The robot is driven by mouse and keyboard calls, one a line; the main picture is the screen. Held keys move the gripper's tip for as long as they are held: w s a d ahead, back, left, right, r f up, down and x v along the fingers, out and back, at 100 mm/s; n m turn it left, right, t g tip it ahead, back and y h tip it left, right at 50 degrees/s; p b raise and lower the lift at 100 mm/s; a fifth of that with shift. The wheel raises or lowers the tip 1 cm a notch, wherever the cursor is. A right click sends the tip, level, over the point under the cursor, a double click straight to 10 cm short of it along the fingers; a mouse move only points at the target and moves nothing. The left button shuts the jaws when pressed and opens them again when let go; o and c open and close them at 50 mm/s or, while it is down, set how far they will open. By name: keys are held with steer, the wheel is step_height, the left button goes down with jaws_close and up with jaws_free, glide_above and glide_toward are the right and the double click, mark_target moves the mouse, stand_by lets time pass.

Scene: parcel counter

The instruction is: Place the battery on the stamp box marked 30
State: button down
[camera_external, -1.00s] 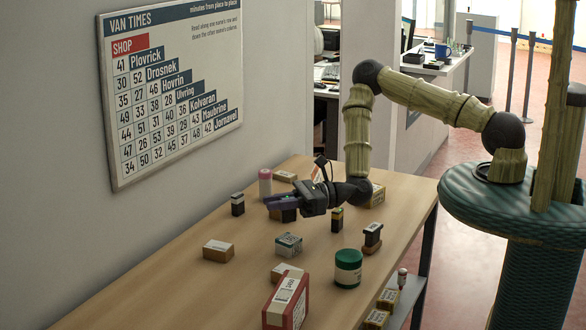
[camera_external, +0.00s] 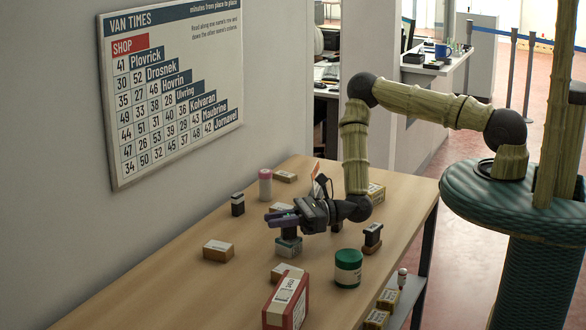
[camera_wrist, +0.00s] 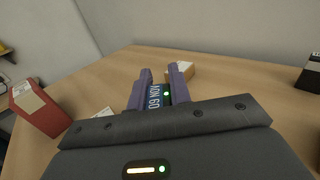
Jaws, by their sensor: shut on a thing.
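My gripper (camera_external: 283,220) is shut on a dark battery (camera_external: 289,235), seen below the purple fingers in the external view. In the wrist view, the battery (camera_wrist: 153,97) sits between the fingertips (camera_wrist: 163,82), with white lettering and a green dot on its face. A small grey-green box with a pale top (camera_external: 288,248) lies directly under the battery. The battery's lower end is at or very near its top; I cannot tell whether they touch. The number on this box is not legible, so I cannot tell which box is marked 30.
Around the gripper stand a green-lidded jar (camera_external: 348,268), a red-and-white box (camera_external: 286,300), a brown box (camera_external: 218,251), a dark stamp-like block (camera_external: 237,205), another on a brown base (camera_external: 372,238) and a pink-topped cylinder (camera_external: 265,184). The table's left part is fairly clear.

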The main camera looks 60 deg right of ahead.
steer(key=shift+w+f, duration=0.15)
steer(key=shift+f, duration=0.1)
steer(key=c, duration=1.3)
jaws_free()
steer(key=shift+d+r, duration=0.1)
steer(key=shift+r, duration=0.15)
steer(key=shift+d, duration=0.15)
steer(key=b+v, duration=0.4)
steer(key=v, duration=0.7)
steer(key=shift+s+d, duration=0.15)
steer(key=shift+s, duration=0.25)
